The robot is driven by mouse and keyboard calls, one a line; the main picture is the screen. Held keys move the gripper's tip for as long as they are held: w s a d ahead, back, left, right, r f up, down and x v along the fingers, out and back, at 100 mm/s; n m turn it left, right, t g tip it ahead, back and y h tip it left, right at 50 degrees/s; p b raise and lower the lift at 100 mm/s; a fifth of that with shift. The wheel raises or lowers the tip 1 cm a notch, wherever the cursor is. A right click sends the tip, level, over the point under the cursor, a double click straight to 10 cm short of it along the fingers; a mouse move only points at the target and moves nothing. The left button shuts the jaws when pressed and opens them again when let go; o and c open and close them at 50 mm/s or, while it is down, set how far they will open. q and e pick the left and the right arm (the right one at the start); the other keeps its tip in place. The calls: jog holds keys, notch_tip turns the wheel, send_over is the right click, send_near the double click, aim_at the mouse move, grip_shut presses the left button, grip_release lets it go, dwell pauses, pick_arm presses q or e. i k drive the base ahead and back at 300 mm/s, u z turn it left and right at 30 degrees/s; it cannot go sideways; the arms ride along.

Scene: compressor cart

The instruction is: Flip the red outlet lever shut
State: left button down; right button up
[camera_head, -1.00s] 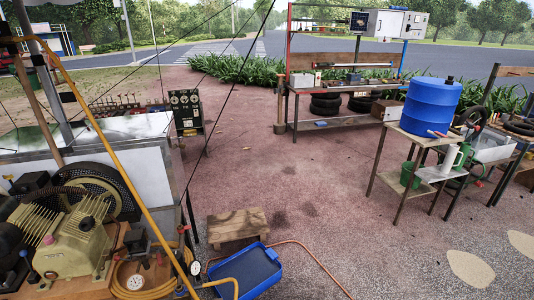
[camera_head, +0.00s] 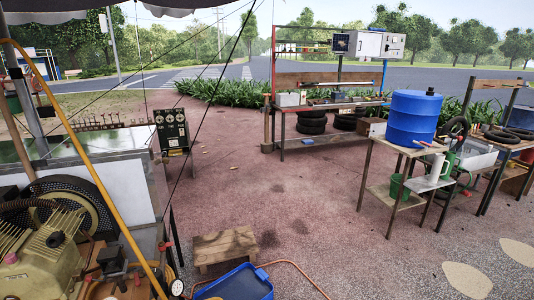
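The compressor (camera_head: 38,262), a pale green finned block with a dark spoked wheel (camera_head: 62,205) behind it, is at the lower left, cut off by the frame edge. A small red part (camera_head: 164,246) shows at the right side of the cart, above a round gauge (camera_head: 177,288). It is too small to tell whether it is the outlet lever, or how it is set. Neither of my grippers is in view.
A yellow hose (camera_head: 95,165) slants across the cart. A wooden stool (camera_head: 225,246) and a blue tray (camera_head: 240,285) are on the ground to its right. A table with a blue barrel (camera_head: 413,118) stands at right. The middle paving is clear.

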aim_at(138, 281)
jog(key=u, duration=0.5)
jog(key=k, duration=1.25)
jog(key=u, duration=1.15)
jog(key=i, duration=0.85)
jog(key=z, duration=0.55)
jog(key=i, duration=0.8)
jog(key=z, duration=0.85)
